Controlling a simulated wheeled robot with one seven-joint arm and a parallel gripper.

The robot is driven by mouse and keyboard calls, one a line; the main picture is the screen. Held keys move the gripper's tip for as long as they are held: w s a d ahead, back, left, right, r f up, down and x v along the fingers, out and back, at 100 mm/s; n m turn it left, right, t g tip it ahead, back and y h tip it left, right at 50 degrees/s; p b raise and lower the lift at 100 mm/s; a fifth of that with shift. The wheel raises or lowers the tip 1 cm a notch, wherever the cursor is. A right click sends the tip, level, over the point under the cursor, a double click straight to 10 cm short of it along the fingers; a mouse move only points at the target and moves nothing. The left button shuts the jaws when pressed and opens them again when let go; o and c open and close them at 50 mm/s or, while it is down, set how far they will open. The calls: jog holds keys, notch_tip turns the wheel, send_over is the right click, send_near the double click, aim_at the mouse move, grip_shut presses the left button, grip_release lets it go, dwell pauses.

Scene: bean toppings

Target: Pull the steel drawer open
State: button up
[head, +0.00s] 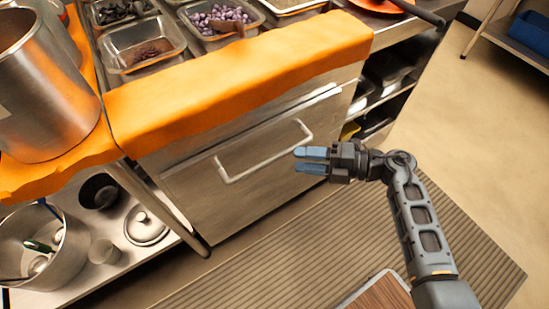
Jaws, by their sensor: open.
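The steel drawer (203,193) is in the front of the counter in the head view, under the orange counter edge. It looks shut. Its bar handle (262,166) is a long steel loop across the front. My gripper (297,160) is open and empty, with its two blue fingers pointing left toward the drawer. In the picture the fingertips lie near the right end of the handle. I cannot tell how far in front of the handle they are.
A large steel pot (45,110) stands on the counter at left. Topping pans (130,65) are set in the top. A lower shelf (110,280) holds pots and a lid. A ribbed mat (330,235) covers the floor before the drawer. Open floor (470,150) is at right.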

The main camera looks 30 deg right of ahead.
aim_at(276, 155)
jog(key=x, duration=0.7)
jog(key=shift+w+a, duration=0.2)
jog(key=shift+w, duration=0.05)
grip_shut()
dwell(0.4)
